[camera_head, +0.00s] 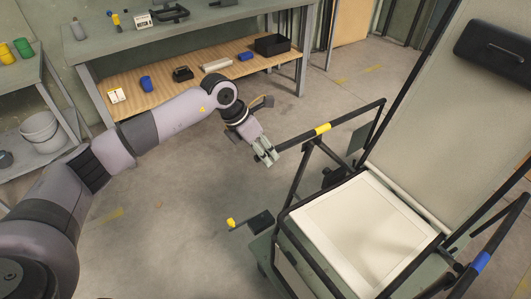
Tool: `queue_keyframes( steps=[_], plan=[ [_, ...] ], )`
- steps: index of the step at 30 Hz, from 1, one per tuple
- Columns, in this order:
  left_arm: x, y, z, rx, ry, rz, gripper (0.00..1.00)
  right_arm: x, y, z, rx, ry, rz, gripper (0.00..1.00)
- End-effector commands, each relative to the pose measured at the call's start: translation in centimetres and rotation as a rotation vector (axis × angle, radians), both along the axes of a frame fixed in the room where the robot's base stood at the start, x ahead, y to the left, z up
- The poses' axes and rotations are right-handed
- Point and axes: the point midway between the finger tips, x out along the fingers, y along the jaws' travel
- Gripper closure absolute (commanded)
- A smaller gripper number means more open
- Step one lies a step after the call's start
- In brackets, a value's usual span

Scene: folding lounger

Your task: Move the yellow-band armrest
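The yellow-band armrest (350,116) is a dark bar with a yellow band (322,128) on the lounger's left side. It runs from near the backrest to a free end beside my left gripper. My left gripper (266,155) is at that free end, its fingers pointing down and right. The fingers are small here, and I cannot tell whether they touch or enclose the bar. My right gripper is not in view.
The lounger has a pale seat (365,230) and a tall backrest (470,110). A blue-band armrest (481,262) is at lower right. A lever with a yellow knob (231,223) sticks out at the front left. A workbench (200,35) stands behind; floor between is clear.

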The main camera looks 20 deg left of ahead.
Motion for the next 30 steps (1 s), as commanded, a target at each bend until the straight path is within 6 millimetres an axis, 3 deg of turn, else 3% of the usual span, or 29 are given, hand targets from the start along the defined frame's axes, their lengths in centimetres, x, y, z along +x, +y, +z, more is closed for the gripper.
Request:
queue_keyframes(
  steps=[6,14,30],
  plan=[
    [0.3,-0.6,-1.5,0.0,0.0,0.0,0.62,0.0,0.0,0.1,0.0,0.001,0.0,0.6],
    [0.4,-0.6,-1.6,0.001,-0.001,0.0,0.62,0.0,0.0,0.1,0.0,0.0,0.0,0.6],
    [0.4,-0.6,-1.6,0.001,-0.001,0.0,0.97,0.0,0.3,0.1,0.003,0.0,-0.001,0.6]
  ],
)
